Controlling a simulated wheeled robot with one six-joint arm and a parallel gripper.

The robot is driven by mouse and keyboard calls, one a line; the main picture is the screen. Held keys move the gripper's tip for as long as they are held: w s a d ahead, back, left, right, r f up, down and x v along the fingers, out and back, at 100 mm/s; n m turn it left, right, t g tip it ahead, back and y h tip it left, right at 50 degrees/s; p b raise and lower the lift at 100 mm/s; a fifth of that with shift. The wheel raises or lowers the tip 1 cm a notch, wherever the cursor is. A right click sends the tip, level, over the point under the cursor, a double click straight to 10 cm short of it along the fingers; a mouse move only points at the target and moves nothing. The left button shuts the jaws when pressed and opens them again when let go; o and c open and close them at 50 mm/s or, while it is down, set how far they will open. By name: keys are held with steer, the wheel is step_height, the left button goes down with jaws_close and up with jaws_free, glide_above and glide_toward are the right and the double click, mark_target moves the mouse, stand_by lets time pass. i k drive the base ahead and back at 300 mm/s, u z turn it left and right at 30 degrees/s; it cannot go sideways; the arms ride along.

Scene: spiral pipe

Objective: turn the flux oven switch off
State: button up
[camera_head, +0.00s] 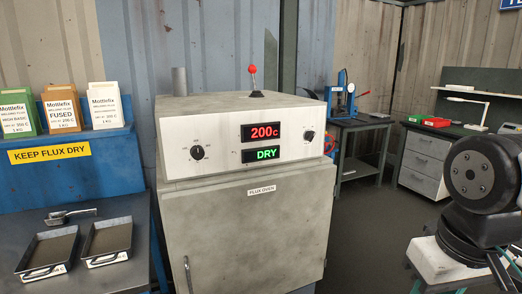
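The flux oven (248,225) is a grey metal cabinet in the middle of the head view, with a white front panel. The panel has a red display (264,132) reading 200C and a green display (267,153) reading DRY. A lever with a red ball top (252,70) stands upright on top of the oven. A black knob (197,152) sits at the panel's left and a smaller one (309,136) at its right. I cannot tell from the labels which control is the switch. My gripper is not in view.
At left, a blue shelf (72,173) holds flux boxes (105,107) above a bench with two trays (107,240) and a scoop (70,214). A blue press (343,95) and a drawer bench (423,168) stand behind at right. Floor right of the oven is clear.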

mark_target(309, 135)
steer(key=k, duration=1.3)
steer(key=u, duration=0.8)
steer(key=i, duration=2)
steer(key=z, duration=0.85)
